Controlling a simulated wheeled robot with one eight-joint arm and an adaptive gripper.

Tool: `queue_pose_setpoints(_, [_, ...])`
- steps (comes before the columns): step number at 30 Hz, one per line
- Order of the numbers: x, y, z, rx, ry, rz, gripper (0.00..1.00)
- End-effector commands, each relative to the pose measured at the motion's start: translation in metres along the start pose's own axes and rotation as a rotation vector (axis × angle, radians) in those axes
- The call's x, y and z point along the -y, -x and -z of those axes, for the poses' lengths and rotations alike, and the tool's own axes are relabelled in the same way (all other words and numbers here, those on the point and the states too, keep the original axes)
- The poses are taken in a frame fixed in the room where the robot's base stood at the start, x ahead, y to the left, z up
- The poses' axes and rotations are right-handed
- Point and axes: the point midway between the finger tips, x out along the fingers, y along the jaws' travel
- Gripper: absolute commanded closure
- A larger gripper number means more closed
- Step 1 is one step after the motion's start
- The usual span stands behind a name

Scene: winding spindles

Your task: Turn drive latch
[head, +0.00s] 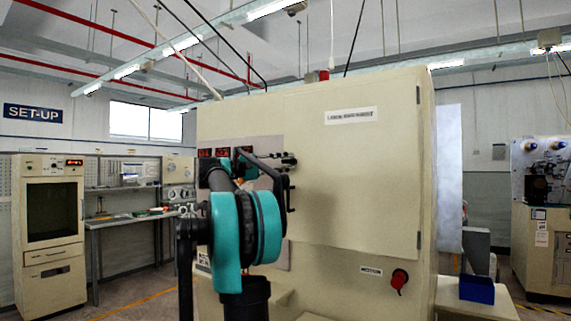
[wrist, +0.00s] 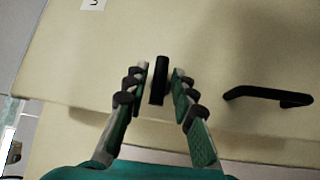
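In the wrist view, my gripper (wrist: 160,73) is open, with its two teal, black-padded fingers on either side of a short black upright bar. This bar, apparently the drive latch (wrist: 159,80), sits on the beige panel. A gap shows between the bar and each finger, so it is not gripped. In the head view, my teal and black arm covers much of the machine's left front, and the latch cannot be made out clearly there.
A black curved handle (wrist: 268,96) is on the panel right of my gripper. The large beige machine (head: 350,190) fills the middle of the head view. It has a red rotary switch (head: 399,280) low at right. A blue bin (head: 477,289) stands right of it.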

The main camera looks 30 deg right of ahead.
Motion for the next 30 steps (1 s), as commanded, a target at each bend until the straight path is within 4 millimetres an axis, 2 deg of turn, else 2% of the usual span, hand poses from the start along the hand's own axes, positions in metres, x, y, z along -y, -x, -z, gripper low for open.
queue_pose_setpoints(1, [0.0000, 0.0001, 0.0000, 0.000, 0.000, 0.000, 0.84])
queue_pose_setpoints(5, [0.0001, 0.0002, 0.0000, 0.000, 0.000, 0.000, 1.00])
queue_pose_setpoints(20, [0.0013, 0.0002, -0.0001, -0.015, 0.049, -0.051, 1.00])
queue_pose_setpoints(30, [0.0038, -0.0009, -0.0023, -0.065, 0.233, -0.233, 1.00])
